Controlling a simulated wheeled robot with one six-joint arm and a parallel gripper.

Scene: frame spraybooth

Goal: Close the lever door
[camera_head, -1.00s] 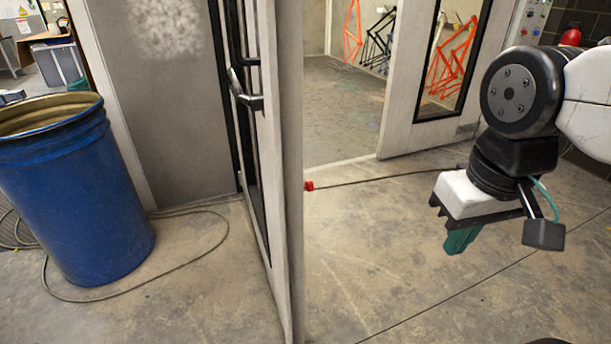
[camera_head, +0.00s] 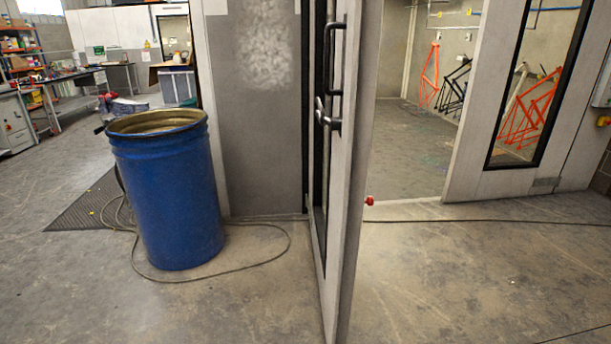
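The lever door (camera_head: 352,180) stands wide open and is seen nearly edge-on in the middle of the head view. The booth doorway opens to the right of the door, with a second door leaf (camera_head: 468,110) with a dark-framed window at the right. My gripper is out of the picture now, so its distance from the lever cannot be seen.
A blue drum (camera_head: 168,195) stands left of the door, with a cable (camera_head: 262,262) looped on the floor around it. The concrete floor right of the door is clear. Bike frames hang inside the booth.

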